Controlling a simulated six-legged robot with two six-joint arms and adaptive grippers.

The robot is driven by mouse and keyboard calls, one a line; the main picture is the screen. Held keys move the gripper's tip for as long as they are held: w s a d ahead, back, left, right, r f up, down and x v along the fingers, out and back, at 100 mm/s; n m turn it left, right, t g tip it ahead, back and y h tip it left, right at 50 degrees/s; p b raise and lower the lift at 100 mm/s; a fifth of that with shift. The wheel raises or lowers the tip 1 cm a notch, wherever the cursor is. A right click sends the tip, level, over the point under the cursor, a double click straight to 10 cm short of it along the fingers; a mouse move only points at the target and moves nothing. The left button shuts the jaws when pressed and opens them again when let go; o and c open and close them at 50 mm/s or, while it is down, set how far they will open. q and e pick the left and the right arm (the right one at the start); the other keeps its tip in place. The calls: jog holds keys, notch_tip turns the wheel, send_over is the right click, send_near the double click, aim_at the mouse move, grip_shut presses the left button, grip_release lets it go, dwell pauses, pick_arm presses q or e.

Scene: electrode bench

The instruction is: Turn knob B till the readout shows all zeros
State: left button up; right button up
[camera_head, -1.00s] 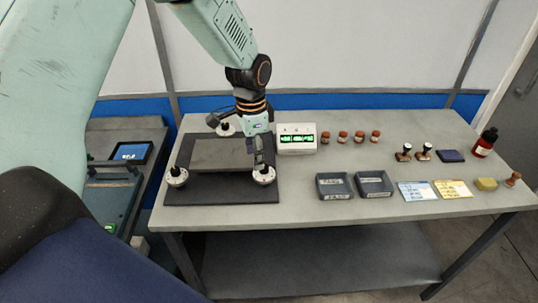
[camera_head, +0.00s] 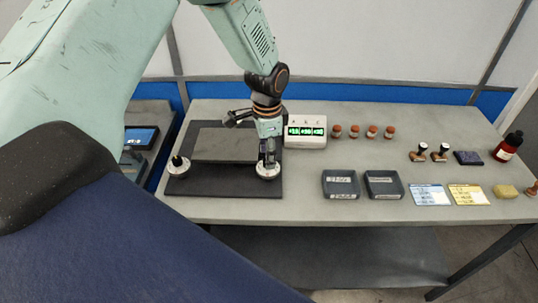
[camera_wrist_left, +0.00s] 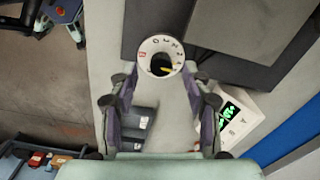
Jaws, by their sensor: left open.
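A round white knob (camera_head: 268,171) with a marked dial stands at the front right corner of the dark plate (camera_head: 215,187). My left gripper (camera_head: 268,155) is over it, pointing down, with its fingers open. In the left wrist view the knob's dial (camera_wrist_left: 160,45) lies between and just beyond the fingertips of the gripper (camera_wrist_left: 160,78). I cannot tell contact or read the knob's letter. Another knob (camera_head: 177,166) stands at the front left corner. The white readout box (camera_head: 305,143) shows three groups of green digits, not all zeros, too small to read surely.
Right of the readout stand several brown-topped stamps (camera_head: 372,131). The bench front edge is clear.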

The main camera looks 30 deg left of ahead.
pick_arm(q)
jog(key=shift+w+a+f, duration=0.1)
jog(key=shift+w+f, duration=0.1)
jog(key=shift+f, duration=0.9)
jog(key=shift+s+d+r, duration=0.15)
jog(key=shift+s+d, duration=0.05)
jog(key=shift+w+a, duration=0.2)
jog(key=c, duration=0.6)
grip_shut()
